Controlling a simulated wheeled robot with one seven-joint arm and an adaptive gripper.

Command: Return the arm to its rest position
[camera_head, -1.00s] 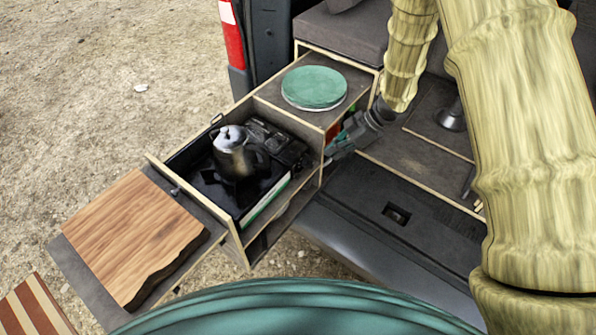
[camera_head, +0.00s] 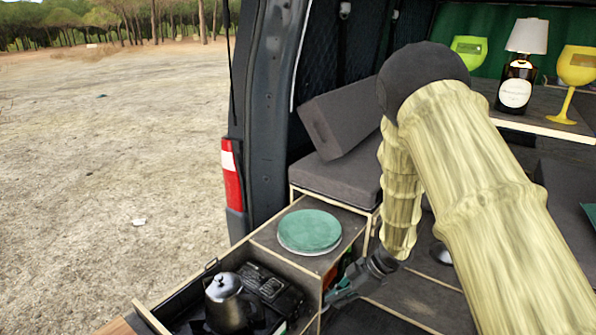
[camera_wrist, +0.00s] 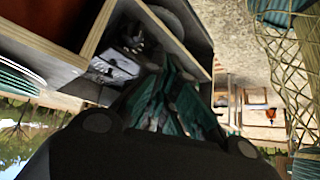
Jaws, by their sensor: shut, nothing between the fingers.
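My gripper (camera_head: 338,298) is at the right side of the pull-out kitchen box (camera_head: 262,240), low beside its open side compartment. My arm comes down to it from the upper right, bent at a dark elbow joint. In the wrist view, my gripper's fingers (camera_wrist: 172,105) are dark teal and together, with nothing held between them. The head view hides part of the fingertips behind the box edge, and I cannot tell whether they touch the box.
A green plate (camera_head: 309,231) lies on the box top. Grey cushions (camera_head: 340,175) lie behind. A bottle lamp (camera_head: 516,80) and two goblets, green (camera_head: 469,50) and yellow (camera_head: 574,70), stand on a shelf at right.

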